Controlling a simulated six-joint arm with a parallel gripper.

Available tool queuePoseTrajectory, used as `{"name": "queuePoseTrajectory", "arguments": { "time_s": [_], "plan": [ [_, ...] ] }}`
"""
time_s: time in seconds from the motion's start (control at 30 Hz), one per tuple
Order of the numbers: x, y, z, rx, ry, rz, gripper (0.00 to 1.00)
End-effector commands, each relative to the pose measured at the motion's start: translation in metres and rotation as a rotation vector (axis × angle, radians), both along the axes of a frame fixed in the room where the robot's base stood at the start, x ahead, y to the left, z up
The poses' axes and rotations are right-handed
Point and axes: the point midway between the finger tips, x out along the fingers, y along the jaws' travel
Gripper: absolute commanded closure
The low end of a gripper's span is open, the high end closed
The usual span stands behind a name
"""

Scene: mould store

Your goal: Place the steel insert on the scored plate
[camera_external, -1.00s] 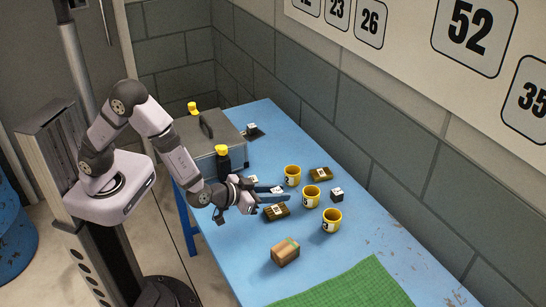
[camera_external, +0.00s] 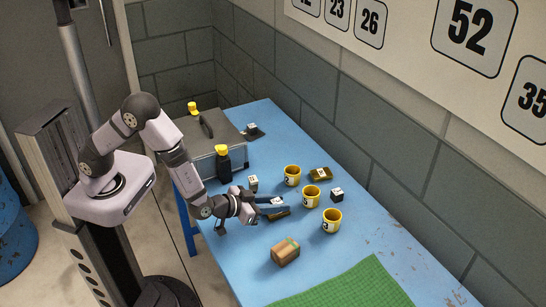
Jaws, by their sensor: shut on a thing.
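My gripper (camera_external: 274,205) is shut on a small block with a white label on top, which I take for the steel insert (camera_external: 277,201); the fingers hide most of it. I cannot tell whether the block touches this plate. I cannot tell from the markings which plate is scored.
Yellow cups (camera_external: 292,176), (camera_external: 311,197), (camera_external: 332,220) stand right of my gripper, with a dark cube (camera_external: 337,194) beside them. A brown box (camera_external: 286,252) and green mat (camera_external: 350,287) lie in front.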

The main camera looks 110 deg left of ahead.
Motion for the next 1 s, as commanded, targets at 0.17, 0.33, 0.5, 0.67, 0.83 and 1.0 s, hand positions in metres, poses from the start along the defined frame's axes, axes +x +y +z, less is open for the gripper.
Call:
{"name": "queuePoseTrajectory", "arguments": {
  "time_s": [0.17, 0.33, 0.5, 0.67, 0.83, 1.0],
  "plan": [
    [0.000, 0.000, 0.000, 0.000, 0.000, 0.000, 0.56],
    [0.000, 0.000, 0.000, 0.000, 0.000, 0.000, 0.56],
    [0.000, 0.000, 0.005, 0.000, 0.000, 0.000, 0.56],
    [-0.010, -0.012, 0.009, -0.001, -0.001, -0.003, 0.56],
    [-0.028, -0.031, 0.021, 0.000, -0.001, -0.005, 0.56],
    [-0.049, -0.052, 0.033, -0.001, -0.002, -0.006, 0.56]
  ]
}}
